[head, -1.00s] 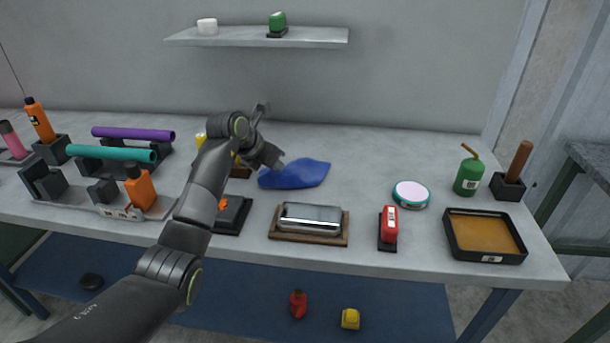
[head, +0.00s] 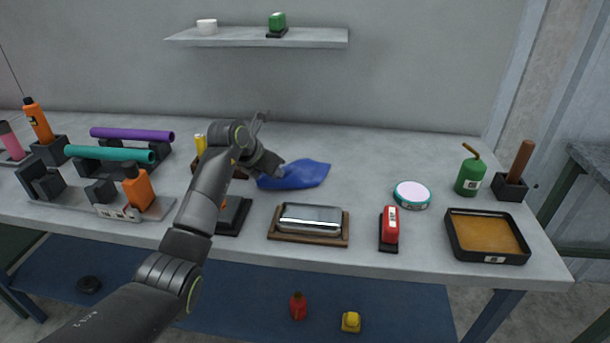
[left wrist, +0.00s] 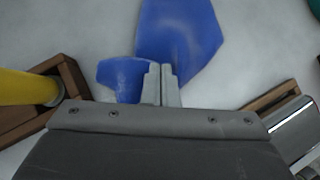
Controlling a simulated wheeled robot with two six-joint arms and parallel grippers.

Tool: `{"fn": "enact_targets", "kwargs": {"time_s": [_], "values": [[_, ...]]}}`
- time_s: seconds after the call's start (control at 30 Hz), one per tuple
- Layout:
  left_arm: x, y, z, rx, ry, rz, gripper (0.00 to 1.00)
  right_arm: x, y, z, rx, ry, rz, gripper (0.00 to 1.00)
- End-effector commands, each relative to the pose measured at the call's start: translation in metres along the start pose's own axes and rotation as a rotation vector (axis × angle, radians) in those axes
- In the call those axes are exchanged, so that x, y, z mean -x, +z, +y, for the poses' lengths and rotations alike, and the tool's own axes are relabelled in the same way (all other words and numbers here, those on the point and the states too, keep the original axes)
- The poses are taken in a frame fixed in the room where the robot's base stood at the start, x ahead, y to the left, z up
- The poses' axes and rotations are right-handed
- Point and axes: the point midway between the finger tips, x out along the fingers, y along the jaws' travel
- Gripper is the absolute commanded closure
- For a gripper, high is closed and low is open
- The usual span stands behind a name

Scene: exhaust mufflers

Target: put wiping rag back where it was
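The wiping rag (head: 302,175) is a blue cloth lying on the workbench behind the metal-topped block. My left gripper (head: 277,172) reaches down to the rag's left end. In the left wrist view, the left gripper (left wrist: 161,84) has its two fingers close together at the narrow part of the rag (left wrist: 182,38). One lobe of cloth spreads beyond the fingertips and a smaller one lies to their left. The fingers look shut on the cloth, and they hide the pinched part. My right gripper is not in view.
A wooden tray with a metal-topped block (head: 310,218) stands in front of the rag. A yellow cylinder (head: 201,143) in a wooden holder is left of my gripper. A red stapler-like item (head: 390,224) and a round tin (head: 412,194) stand right. The bench behind the rag is clear.

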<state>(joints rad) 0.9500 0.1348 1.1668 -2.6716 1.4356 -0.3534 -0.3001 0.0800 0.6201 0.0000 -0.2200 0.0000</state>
Motion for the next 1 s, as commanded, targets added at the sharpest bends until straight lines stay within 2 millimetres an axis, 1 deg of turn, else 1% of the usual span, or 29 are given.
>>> {"fn": "enact_targets", "kwargs": {"time_s": [0.03,0.3,0.43,0.57,0.67,0.77,0.87,0.9,0.97,1.0], "values": [[0.013,0.012,0.0,-0.002,0.002,-0.003,1.0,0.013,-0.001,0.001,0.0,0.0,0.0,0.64],[0.055,0.047,0.0,-0.001,0.002,-0.004,1.0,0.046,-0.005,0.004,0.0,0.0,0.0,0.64],[0.06,0.051,0.0,0.0,-0.001,-0.004,1.0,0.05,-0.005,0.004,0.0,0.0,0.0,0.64],[0.054,0.05,-0.006,0.019,-0.034,-0.072,1.0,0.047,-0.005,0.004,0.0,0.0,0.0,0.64],[0.05,0.052,-0.018,0.066,-0.098,-0.212,1.0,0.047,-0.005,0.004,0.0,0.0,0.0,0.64],[0.054,0.055,-0.032,0.153,-0.184,-0.411,1.0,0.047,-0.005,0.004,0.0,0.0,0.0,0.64],[0.07,0.056,-0.041,0.274,-0.269,-0.614,1.0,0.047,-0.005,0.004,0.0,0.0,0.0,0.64],[0.078,0.054,-0.042,0.33,-0.3,-0.694,1.0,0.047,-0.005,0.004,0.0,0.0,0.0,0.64],[0.093,0.05,-0.042,0.421,-0.344,-0.808,1.0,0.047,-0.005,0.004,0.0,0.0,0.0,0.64],[0.103,0.046,-0.04,0.487,-0.371,-0.882,1.0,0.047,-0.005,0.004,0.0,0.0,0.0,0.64]]}}
